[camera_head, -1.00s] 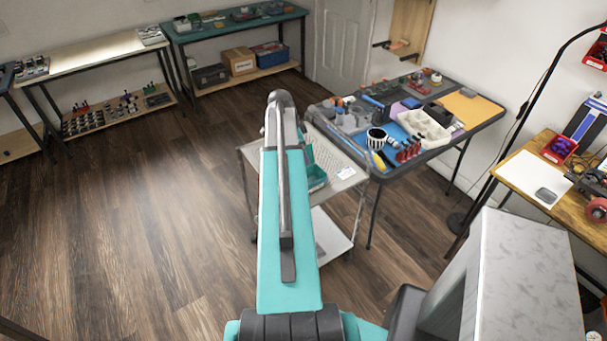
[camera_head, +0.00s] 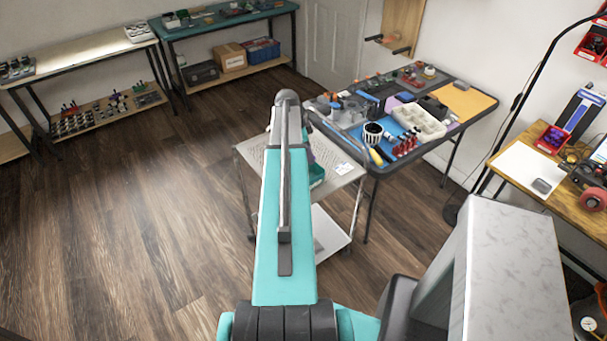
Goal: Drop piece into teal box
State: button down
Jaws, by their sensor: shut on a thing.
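The teal box (camera_head: 317,174) sits on the top of a grey metal cart (camera_head: 343,171), just right of my arm. My arm covers its left part, and its inside cannot be made out. My teal arm reaches forward over the cart and hides the cart's middle. My gripper is hidden behind the arm, and no fingertips can be made out. The piece cannot be made out either. A small dark and purplish shape shows beside the arm, above the box, too small to identify.
A crowded work table (camera_head: 391,170) stands right behind the cart, with a white tray (camera_head: 419,123) and a striped cup (camera_head: 373,134). A wooden bench (camera_head: 518,195) is at the right. Open wooden floor lies to the left.

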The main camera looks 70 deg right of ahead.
jog(key=shift+f+b, duration=0.75)
jog(key=shift+f, duration=1.75)
jog(key=c, duration=1.5)
grip_release()
jog(key=shift+c, duration=0.2)
jog(key=shift+r, duration=0.15)
jog(key=b+v, duration=0.4)
jog(key=v, duration=0.9)
jog(key=shift+r, duration=0.25)
jog(key=shift+w+a, duration=0.1)
jog(key=shift+w, duration=0.05)
